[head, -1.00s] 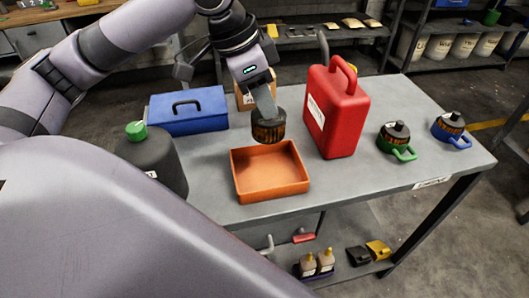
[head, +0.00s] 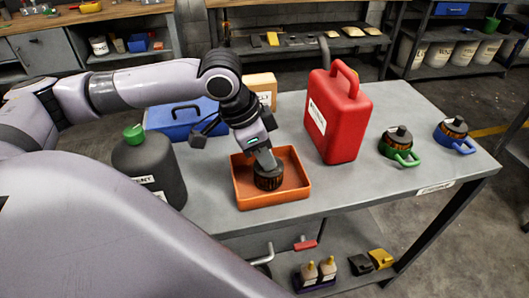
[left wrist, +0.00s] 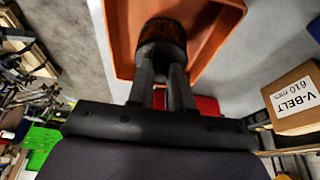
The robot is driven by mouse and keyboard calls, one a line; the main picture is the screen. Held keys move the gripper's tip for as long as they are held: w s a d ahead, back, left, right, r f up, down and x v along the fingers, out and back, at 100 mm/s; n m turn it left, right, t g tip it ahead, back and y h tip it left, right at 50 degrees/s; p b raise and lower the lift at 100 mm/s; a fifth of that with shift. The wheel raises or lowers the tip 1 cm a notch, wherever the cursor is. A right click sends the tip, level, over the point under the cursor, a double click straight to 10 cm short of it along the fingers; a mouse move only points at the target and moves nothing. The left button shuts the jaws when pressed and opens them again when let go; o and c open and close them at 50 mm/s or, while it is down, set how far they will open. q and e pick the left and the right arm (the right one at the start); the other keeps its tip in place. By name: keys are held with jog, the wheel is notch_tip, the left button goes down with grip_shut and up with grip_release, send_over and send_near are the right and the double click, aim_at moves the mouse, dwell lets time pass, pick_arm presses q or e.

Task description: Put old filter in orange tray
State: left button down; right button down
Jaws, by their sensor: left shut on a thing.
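The old filter (head: 268,177) is a dark, short cylinder with a brown-orange band. My left gripper (head: 265,160) is shut on its top and holds it upright inside the orange tray (head: 296,197). I cannot tell whether its underside touches the tray floor. In the left wrist view the filter (left wrist: 162,40) is between the fingers of my left gripper (left wrist: 163,68), with the orange tray (left wrist: 215,60) around it. My right gripper is not in view.
A red jerrycan (head: 340,115) stands just right of the tray. A dark bottle with a green cap (head: 150,165) stands left, and a blue toolbox (head: 180,120) behind.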

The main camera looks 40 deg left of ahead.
pick_arm(q)
jog(key=c, duration=1)
grip_release()
jog(key=shift+c, duration=0.2)
jog(key=p+v, duration=0.1)
jog(key=v, duration=1.1)
